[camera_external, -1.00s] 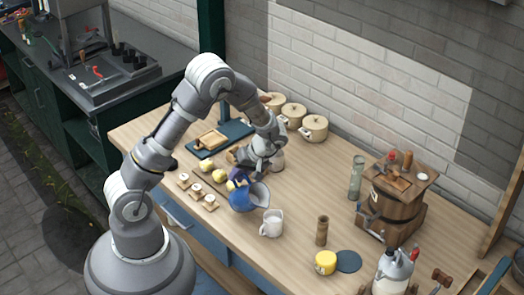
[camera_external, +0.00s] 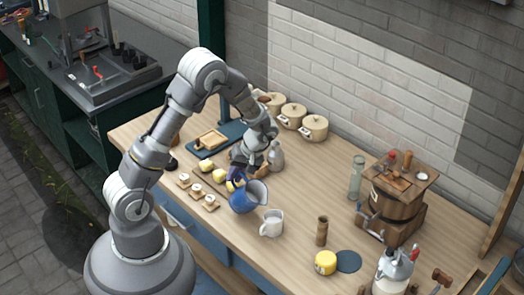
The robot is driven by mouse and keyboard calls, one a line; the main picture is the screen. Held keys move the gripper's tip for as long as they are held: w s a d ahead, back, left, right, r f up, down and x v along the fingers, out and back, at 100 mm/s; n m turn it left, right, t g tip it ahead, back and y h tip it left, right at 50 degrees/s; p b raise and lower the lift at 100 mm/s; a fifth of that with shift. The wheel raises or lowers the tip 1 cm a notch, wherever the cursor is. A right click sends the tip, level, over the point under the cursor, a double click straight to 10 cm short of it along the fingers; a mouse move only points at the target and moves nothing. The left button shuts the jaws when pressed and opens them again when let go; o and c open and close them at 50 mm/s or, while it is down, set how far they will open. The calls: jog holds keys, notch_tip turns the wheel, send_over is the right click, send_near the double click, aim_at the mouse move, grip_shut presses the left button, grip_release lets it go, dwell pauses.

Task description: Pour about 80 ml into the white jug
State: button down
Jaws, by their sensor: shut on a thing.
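The white jug (camera_external: 271,223) stands upright on the wooden table, with its handle toward the lower left. My gripper (camera_external: 238,178) is shut on a blue jug (camera_external: 245,198) just up and left of the white jug. The blue jug is tilted, with its pale open mouth turned right, toward the white jug. There is a small gap between the two jugs in this view. No stream between them can be made out. The contents of both jugs cannot be told.
A grey-white bottle (camera_external: 276,157) stands behind my gripper. Several cream pots (camera_external: 314,127) line the wall. Yellow lumps (camera_external: 206,165) and small wooden pieces (camera_external: 197,190) lie to the left. A wooden cylinder (camera_external: 322,231), a yellow cup (camera_external: 325,262) and a wooden churn (camera_external: 391,212) stand to the right.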

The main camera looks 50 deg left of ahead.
jog(key=a+f+m+h, duration=0.1)
jog(key=a+f+h, duration=0.3)
jog(key=a+h, duration=0.2)
jog(key=shift+s+a+f+m+t+h, duration=0.2)
jog(key=shift+s+m+t+h, duration=0.1)
jog(key=shift+h, duration=0.4)
